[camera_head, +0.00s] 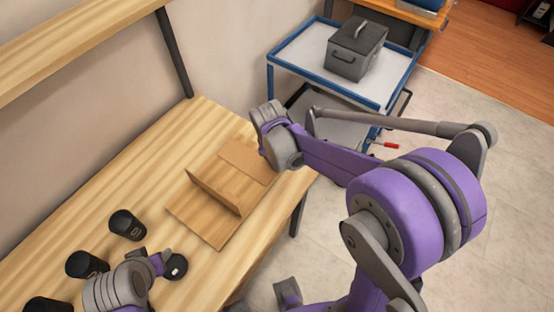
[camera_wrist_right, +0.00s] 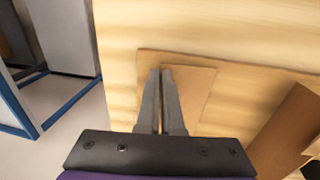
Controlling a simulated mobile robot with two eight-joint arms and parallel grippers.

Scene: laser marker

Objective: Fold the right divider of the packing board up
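The brown packing board (camera_head: 203,222) lies on the wooden table. One divider (camera_head: 213,191) stands up across its middle; it also shows at the right edge of the right wrist view (camera_wrist_right: 286,132). The other divider (camera_head: 246,158) lies flat at the board's far end, and appears under my fingers in the right wrist view (camera_wrist_right: 195,88). My right gripper (camera_wrist_right: 160,72) has its fingers almost together over this flat panel, with nothing visible between them. In the head view its wrist hides the fingertips. My left gripper (camera_head: 160,264) is low at the bottom left, beside a round black thing; its fingers are unclear.
Black cups (camera_head: 127,225) stand on the table's left part, near my left arm. A blue-framed cart (camera_head: 300,52) carries a grey box (camera_head: 356,50) beyond the table's far end. A wooden shelf (camera_head: 70,45) runs along the wall. Bare table lies around the board.

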